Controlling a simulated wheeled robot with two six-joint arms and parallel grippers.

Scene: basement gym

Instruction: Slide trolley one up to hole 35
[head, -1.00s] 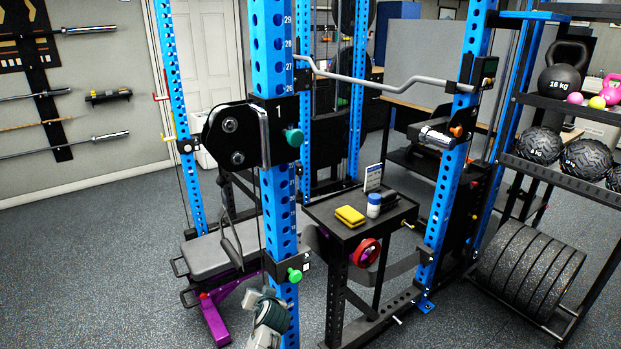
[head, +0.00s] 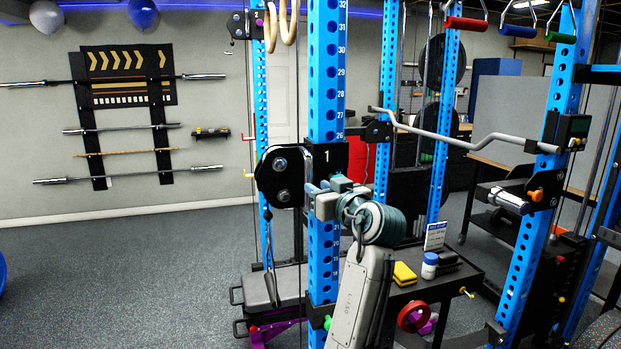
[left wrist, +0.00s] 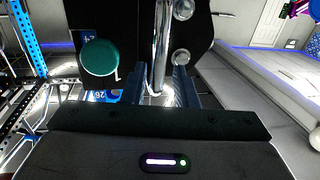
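Trolley one (head: 333,153) is a black block marked 1 around the blue upright (head: 327,85). Its numbered holes show 26 just above the trolley and 32 near the top; 35 is out of view. A black pulley plate (head: 280,178) sits on its left. My left gripper (head: 322,198) is at the trolley's front. In the left wrist view its fingers (left wrist: 160,92) lie either side of a chrome bar (left wrist: 161,45), beside a teal knob (left wrist: 100,58). Whether they press on the bar is unclear. My right gripper is out of view.
A grey bar (head: 465,136) spans to the right upright. A grey bench (head: 270,290) stands low left. Rings (head: 288,25) hang at upper left.

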